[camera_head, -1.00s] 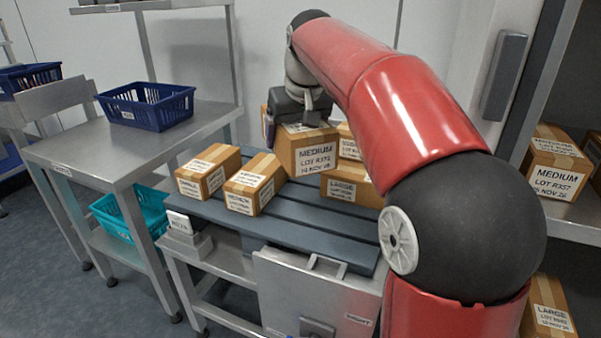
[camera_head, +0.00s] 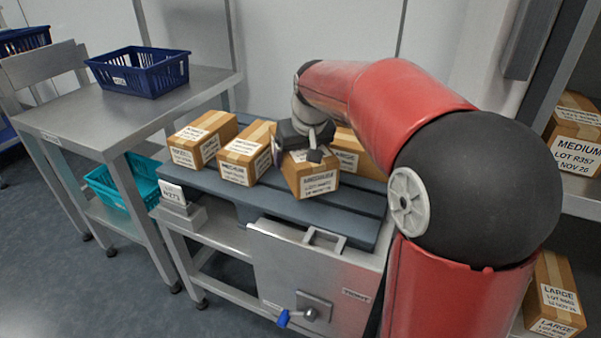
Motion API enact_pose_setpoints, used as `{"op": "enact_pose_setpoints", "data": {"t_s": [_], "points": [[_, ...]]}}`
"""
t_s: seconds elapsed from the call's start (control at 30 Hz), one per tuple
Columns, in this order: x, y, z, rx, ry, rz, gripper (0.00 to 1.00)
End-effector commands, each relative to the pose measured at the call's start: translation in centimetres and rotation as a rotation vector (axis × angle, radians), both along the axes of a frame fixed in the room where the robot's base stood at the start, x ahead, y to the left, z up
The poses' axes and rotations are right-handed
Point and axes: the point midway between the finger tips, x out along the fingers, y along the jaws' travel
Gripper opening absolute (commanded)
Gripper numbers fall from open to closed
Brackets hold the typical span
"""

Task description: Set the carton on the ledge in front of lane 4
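A brown taped carton (camera_head: 312,180) with a white label that seems to read MEDIUM is near the middle of the view, over the slatted grey bench (camera_head: 330,217). My gripper (camera_head: 298,150) is at its upper part, with one dark finger along its left side and another dark part over its top. It appears shut on this carton, though the far finger is hidden. I cannot tell whether the carton's underside touches the slats. No ledge or marking for lane 4 can be made out.
Two cartons (camera_head: 203,139) (camera_head: 246,153) stand left on the bench, and a LARGE carton (camera_head: 347,158) stands behind. A small sign (camera_head: 172,194) is at the front-left corner. A blue basket (camera_head: 138,73) sits on the steel table (camera_head: 72,118). Cartons (camera_head: 575,149) fill shelves at right.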

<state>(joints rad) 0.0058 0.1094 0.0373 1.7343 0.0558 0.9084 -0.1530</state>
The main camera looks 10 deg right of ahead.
Motion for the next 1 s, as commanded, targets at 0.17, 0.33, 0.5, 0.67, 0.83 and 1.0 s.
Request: {"op": "enact_pose_setpoints", "data": {"t_s": [0.17, 0.33, 0.5, 0.67, 0.83, 1.0], "points": [[0.0, 0.0, -1.4, 0.000, -0.001, 0.000, 0.40], [0.0, 0.0, -3.9, 0.000, 0.000, 0.001, 0.40], [0.1, 0.0, -4.6, 0.000, -0.004, 0.001, 0.40], [0.0, 0.0, -4.6, 0.000, -0.004, 0.001, 0.40], [0.0, 0.0, -5.0, 0.000, -0.003, 0.000, 0.40], [0.0, 0.0, -5.0, 0.000, 0.000, 0.000, 1.00]]}}
